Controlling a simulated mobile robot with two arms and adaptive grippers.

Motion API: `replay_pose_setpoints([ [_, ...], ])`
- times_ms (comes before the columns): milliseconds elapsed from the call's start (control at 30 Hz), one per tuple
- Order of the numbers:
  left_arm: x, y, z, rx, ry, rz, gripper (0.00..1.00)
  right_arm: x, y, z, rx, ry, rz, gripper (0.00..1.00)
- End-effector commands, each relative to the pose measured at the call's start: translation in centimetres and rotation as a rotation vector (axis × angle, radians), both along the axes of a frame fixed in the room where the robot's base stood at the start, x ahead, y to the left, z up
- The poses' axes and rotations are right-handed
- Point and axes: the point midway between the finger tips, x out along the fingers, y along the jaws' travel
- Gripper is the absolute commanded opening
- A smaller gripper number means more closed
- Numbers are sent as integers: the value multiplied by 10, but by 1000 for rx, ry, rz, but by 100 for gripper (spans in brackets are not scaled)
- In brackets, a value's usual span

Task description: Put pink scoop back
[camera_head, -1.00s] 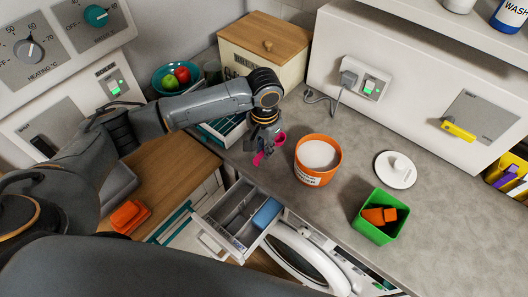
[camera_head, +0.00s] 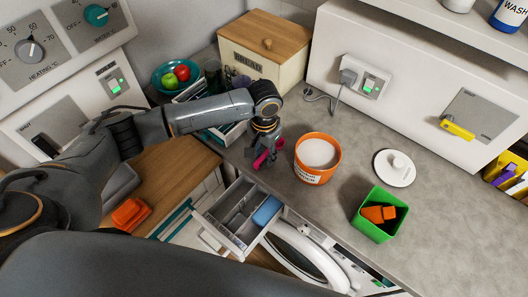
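My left gripper (camera_head: 266,147) points down over the worktop's front edge, just left of an orange tub. It appears shut on the pink scoop (camera_head: 262,159), though its fingers are small and partly hide the scoop. The orange tub (camera_head: 308,175) stands upright and open, with white powder (camera_head: 318,152) inside. The scoop is outside the tub, to its left. A round white lid with a knob (camera_head: 395,168) lies flat on the worktop to the right. My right gripper is not in view.
An open grey drawer (camera_head: 229,222) with compartments, holding a blue block (camera_head: 266,210), juts out below the gripper. A green bin (camera_head: 374,224) with orange pieces stands at right. A bread box (camera_head: 262,58) is behind. Worktop (camera_head: 350,125) between tub and wall is clear.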

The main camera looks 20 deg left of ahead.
Motion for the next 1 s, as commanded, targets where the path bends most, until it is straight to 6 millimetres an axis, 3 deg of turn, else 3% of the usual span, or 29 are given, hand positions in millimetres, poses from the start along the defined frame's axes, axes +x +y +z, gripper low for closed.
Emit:
replay_pose_setpoints([
  [167, 1, 0, 7, -2, -2, 0, 36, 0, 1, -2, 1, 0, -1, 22],
  [267, 1, 0, 20, -2, -3, -1, 36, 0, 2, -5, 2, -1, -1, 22],
  [700, 2, -1, 107, -2, -2, 1, 36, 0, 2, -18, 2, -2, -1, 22],
  [1000, 1, -1, 124, 0, 0, 0, 36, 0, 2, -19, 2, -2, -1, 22],
])
